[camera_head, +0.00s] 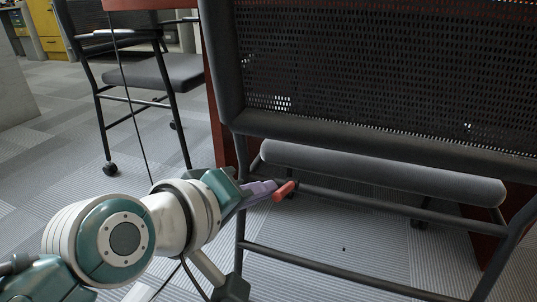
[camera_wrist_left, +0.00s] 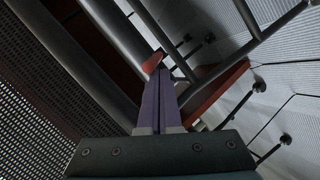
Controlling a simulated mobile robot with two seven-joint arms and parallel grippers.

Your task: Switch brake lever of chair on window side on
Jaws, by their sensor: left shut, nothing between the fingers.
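The near chair with a dark mesh back (camera_head: 360,70) fills the right of the head view. A small red lever (camera_head: 285,190) sits by the chair's frame below the backrest; it also shows in the left wrist view (camera_wrist_left: 152,63). My left gripper (camera_head: 270,187) has purple fingers and is shut with nothing between them. Its tips are right at the red lever and seem to touch it; the exact contact is hard to tell. In the left wrist view the closed fingers (camera_wrist_left: 162,74) point up at the lever. My right gripper is not in view.
A second dark chair with casters (camera_head: 165,75) stands at the back left. The near chair's lower bars (camera_head: 330,268) and grey folded seat (camera_head: 385,172) lie close to my left gripper. A reddish-brown panel (camera_head: 222,125) is behind the near chair. Open carpet (camera_head: 60,150) is at left.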

